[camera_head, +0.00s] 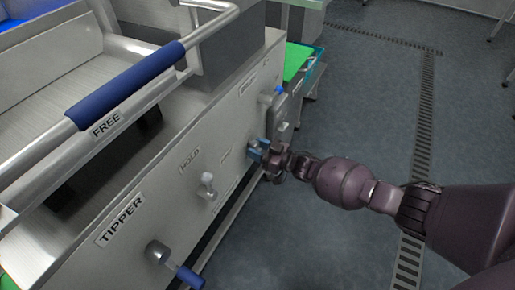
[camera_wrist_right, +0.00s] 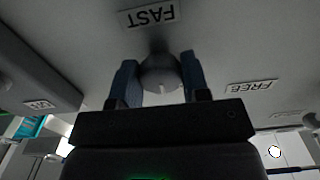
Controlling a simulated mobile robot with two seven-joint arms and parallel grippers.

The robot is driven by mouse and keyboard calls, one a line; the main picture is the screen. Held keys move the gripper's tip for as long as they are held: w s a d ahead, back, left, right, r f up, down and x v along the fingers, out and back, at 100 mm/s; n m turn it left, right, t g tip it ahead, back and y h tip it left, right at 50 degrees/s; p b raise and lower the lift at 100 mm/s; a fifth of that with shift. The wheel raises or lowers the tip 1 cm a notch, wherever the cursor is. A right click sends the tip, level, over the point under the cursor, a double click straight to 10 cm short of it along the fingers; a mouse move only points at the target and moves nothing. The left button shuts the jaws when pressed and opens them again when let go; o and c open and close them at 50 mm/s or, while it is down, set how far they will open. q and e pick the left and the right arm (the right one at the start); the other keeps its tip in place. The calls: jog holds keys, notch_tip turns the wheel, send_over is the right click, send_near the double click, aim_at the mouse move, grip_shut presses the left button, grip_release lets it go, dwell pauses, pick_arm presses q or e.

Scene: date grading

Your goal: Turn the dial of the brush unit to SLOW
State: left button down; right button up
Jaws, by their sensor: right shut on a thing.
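The dial (camera_wrist_right: 161,74) is a round grey knob on the front panel of the machine (camera_head: 215,120). In the right wrist view, my right gripper (camera_wrist_right: 160,80) has its two blue fingers on either side of the dial, shut on it. A small pale mark shows on the knob's lower edge in this view. A FAST label (camera_wrist_right: 150,16) is upside down above the knob, and a FREE label (camera_wrist_right: 252,87) is to the right. In the head view, my right gripper (camera_head: 262,151) hides the dial. My left gripper is not in view.
A HOLD lever (camera_head: 207,180), a TIPPER label (camera_head: 120,218) and a blue-ended crank (camera_head: 190,277) are on the panel, left of my gripper. A blue-gripped rail (camera_head: 125,85) runs above. A green tray (camera_head: 296,60) stands behind.

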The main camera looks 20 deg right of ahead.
jog(key=o, duration=0.9)
jog(key=shift+s+d, duration=0.2)
pick_arm(q)
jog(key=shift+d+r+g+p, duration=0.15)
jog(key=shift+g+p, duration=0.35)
jog(key=shift+p, duration=0.65)
pick_arm(e)
jog(key=shift+v, duration=5.15)
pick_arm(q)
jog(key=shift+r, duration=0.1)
